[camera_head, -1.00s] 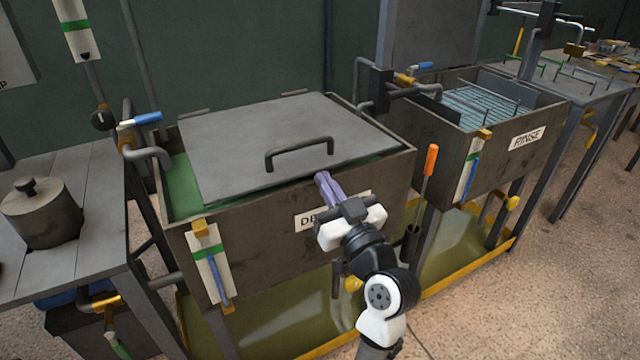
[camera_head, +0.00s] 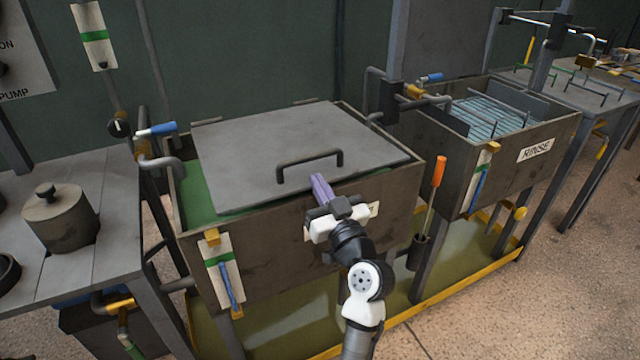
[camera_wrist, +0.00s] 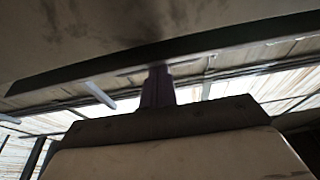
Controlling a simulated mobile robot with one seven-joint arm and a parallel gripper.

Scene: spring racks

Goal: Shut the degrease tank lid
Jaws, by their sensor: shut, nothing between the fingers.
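The degrease tank (camera_head: 300,228) is a brown metal box with a partly covered front label. Its grey lid (camera_head: 250,150) lies nearly flat over it, with green interior showing along the left side and front. I cannot tell whether the lid is fully down. A dark bar handle (camera_head: 310,160) stands near the lid's front edge. My gripper (camera_head: 318,180) is at the tank's front rim, below and just right of the handle's middle, its purple fingers together and empty. The wrist view shows the fingers (camera_wrist: 158,85) below a dark edge; contact with the lid is unclear.
The rinse tank (camera_head: 500,160) stands to the right. An orange-handled tool (camera_head: 438,172) stands in a holder between the tanks. A bench with a lidded pot (camera_head: 60,218) is at left. A blue-handled valve (camera_head: 157,129) is near the tank's back left. Floor is open at right.

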